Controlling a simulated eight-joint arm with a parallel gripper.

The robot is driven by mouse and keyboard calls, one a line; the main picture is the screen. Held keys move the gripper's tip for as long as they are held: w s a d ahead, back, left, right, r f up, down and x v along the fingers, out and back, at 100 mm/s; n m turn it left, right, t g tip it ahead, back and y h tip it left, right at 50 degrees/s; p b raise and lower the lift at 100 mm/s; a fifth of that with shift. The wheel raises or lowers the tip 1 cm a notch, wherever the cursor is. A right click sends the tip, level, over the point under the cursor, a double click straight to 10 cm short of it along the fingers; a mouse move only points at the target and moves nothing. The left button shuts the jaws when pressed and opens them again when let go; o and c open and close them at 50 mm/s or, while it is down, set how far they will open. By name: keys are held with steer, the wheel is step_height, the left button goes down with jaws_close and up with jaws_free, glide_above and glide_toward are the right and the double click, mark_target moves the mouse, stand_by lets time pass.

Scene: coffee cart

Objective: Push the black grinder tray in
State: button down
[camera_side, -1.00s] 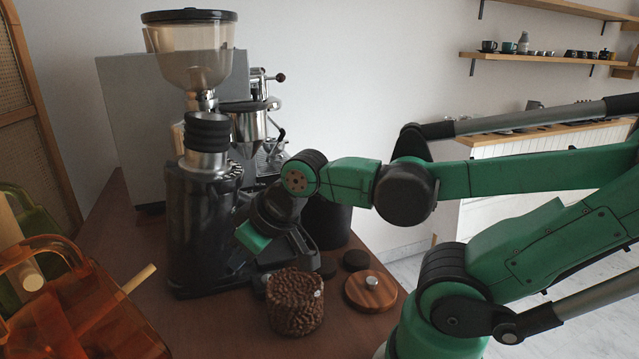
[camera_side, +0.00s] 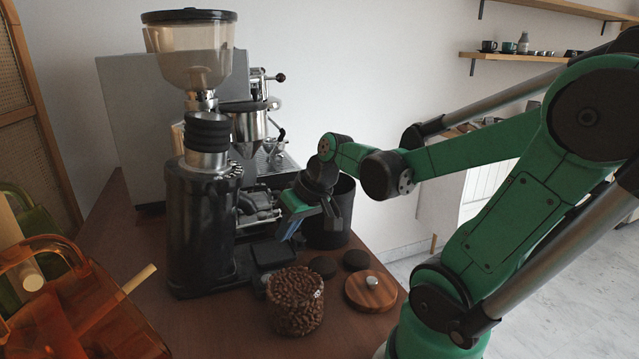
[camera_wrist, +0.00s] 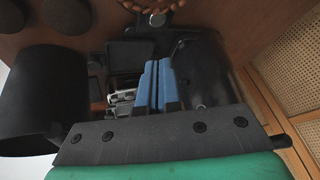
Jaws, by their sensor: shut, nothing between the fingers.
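The black grinder tray (camera_side: 272,254) lies low at the right foot of the dark coffee grinder (camera_side: 200,225) in the side view. The tray also shows as a dark square (camera_wrist: 130,54) beside the grinder body (camera_wrist: 207,75) in the wrist view. I cannot tell how far the tray sits in the base. My gripper (camera_side: 287,238) is above and to the right of the tray, fingers angled down. Its blue fingers (camera_wrist: 158,65) are together and empty in the wrist view, and they look apart from the tray.
A jar of coffee beans (camera_side: 296,302) stands in front of the tray. A wooden lid (camera_side: 371,292) and two dark discs (camera_side: 356,260) lie to its right. A black bin (camera_side: 330,232) stands behind my gripper. An orange transparent container (camera_side: 75,310) is at front left.

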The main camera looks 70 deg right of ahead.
mark_target(278, 256)
steer(key=s+d+m, duration=0.1)
steer(key=d, duration=0.2)
steer(key=s+d+f+m+t, duration=0.1)
steer(key=s+d, duration=0.1)
steer(key=d, duration=0.1)
steer(key=s+d+m, duration=0.1)
steer(key=s+d, duration=0.1)
steer(key=d, duration=0.1)
steer(key=shift+d+f+t, duration=0.2)
steer(key=shift+d+t, duration=0.1)
steer(key=shift+d, duration=0.1)
steer(key=shift+f, duration=0.15)
steer(key=shift+x, duration=4.85)
steer(key=shift+w+a, duration=0.1)
steer(key=shift+a, duration=0.1)
steer(key=shift+w+a, duration=1.5)
steer(key=shift+y, duration=0.3)
